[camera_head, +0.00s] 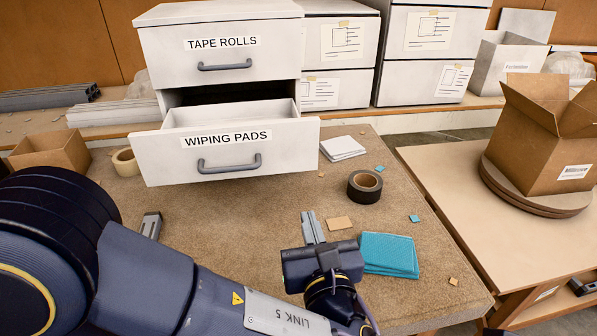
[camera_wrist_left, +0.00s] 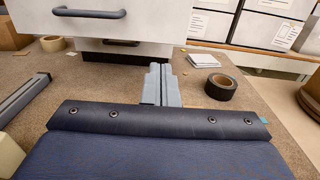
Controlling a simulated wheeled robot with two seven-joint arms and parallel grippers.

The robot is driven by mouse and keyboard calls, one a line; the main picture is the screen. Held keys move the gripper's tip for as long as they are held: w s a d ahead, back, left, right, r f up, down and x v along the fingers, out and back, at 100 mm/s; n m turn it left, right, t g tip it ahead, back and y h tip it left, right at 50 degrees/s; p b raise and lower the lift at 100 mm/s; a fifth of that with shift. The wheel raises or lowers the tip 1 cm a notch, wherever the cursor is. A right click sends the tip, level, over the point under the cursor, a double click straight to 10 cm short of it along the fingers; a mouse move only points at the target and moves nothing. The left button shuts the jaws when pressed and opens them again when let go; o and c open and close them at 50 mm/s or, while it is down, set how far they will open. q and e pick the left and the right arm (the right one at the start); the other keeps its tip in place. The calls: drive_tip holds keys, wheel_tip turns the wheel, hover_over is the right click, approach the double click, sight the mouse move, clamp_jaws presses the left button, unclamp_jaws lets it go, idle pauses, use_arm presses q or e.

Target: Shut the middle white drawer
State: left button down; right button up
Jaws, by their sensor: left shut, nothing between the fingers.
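The middle white drawer, labelled WIPING PADS (camera_head: 232,168), is pulled out below the TAPE ROLLS drawer (camera_head: 222,48). Its open top shows, with the front standing over the worktop. In the left wrist view its front and grey handle (camera_wrist_left: 90,13) are at the upper left, with part of a lower drawer's handle beneath. My left gripper (camera_head: 312,228) is shut and empty, to the right of and nearer than the drawer front, not touching it. Its fingers (camera_wrist_left: 160,84) point forward, right of the drawer's handle in the left wrist view. My right gripper is not in view.
On the worktop (camera_head: 400,306) lie a black tape roll (camera_head: 365,186), a teal cloth stack (camera_head: 390,254), white sheets (camera_head: 342,148) and a tan tape roll (camera_head: 125,162). A grey metal piece (camera_head: 151,225) is partly hidden by my left arm. A cardboard box (camera_head: 540,130) stands on the right table.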

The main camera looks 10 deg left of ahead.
sight(296, 164)
use_arm(q)
drive_tip(key=p+x, duration=0.1)
drive_tip(key=x, duration=0.3)
drive_tip(key=p+x, duration=0.1)
drive_tip(key=x, duration=0.4)
drive_tip(key=p+x, duration=0.1)
drive_tip(key=x, duration=0.3)
drive_tip(key=shift+w+d+r, duration=0.2)
drive_tip(key=shift+w, duration=0.3)
